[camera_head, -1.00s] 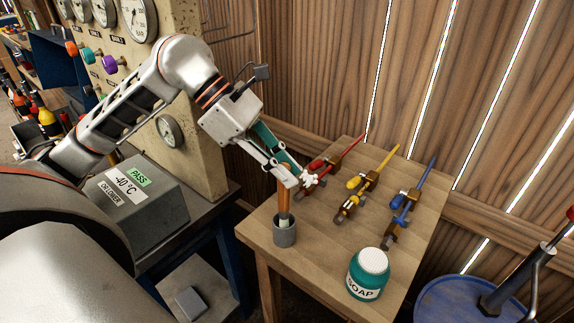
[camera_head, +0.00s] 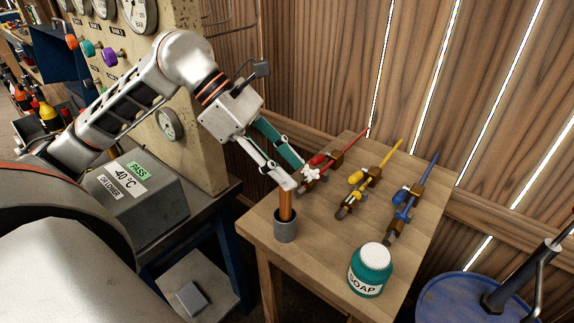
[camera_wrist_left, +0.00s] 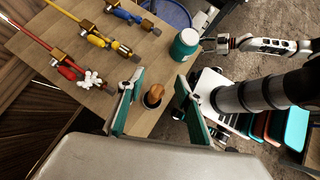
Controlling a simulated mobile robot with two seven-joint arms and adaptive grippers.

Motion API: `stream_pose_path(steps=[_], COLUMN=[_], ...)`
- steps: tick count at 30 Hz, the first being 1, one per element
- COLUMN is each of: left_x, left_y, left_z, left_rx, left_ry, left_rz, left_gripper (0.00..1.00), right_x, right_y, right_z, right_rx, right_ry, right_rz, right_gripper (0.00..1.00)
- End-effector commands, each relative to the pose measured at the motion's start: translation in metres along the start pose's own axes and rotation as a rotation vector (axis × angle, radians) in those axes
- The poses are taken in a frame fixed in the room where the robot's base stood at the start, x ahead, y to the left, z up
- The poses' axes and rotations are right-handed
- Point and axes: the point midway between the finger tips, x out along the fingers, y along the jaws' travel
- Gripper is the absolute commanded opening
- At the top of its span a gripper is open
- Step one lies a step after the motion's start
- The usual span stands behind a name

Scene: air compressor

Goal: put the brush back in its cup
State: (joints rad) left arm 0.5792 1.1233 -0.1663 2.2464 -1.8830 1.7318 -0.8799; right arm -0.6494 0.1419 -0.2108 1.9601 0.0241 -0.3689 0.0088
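The brush (camera_head: 285,204) stands upright in its grey cup (camera_head: 285,232), near the front left of the wooden table. Its orange-brown handle rises above the rim; the lower part is hidden inside the cup. In the left wrist view, the handle's rounded end (camera_wrist_left: 157,91) shows above the dark cup (camera_wrist_left: 149,103). My left gripper (camera_head: 297,175) is open at the handle's top. In the left wrist view its two teal fingers stand apart, with clear gaps on both sides of the handle. A small, unclear arm end (camera_wrist_left: 223,43), possibly my right gripper, shows there at upper right.
A teal soap jar (camera_head: 367,281) stands right of the cup. A grey box (camera_head: 140,198) stands left. A blue drum (camera_head: 455,300) is at lower right.

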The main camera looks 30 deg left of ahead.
Motion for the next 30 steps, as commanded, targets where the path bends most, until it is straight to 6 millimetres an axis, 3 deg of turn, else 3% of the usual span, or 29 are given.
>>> stream_pose_path(steps=[18,30], left_x=[-0.104,-0.118], left_y=[0.001,0.000], left_z=[-0.001,0.000], left_rx=[-0.003,0.000], left_ry=[0.002,0.000], left_rz=[0.002,0.000], left_gripper=[0.35,0.35], right_x=[0.000,0.000], right_y=[-0.001,-0.001], right_z=[-0.002,-0.002], right_rx=[0.003,0.003], right_ry=[0.004,0.005], right_rz=[-0.001,-0.001], right_gripper=[0.40,0.40])
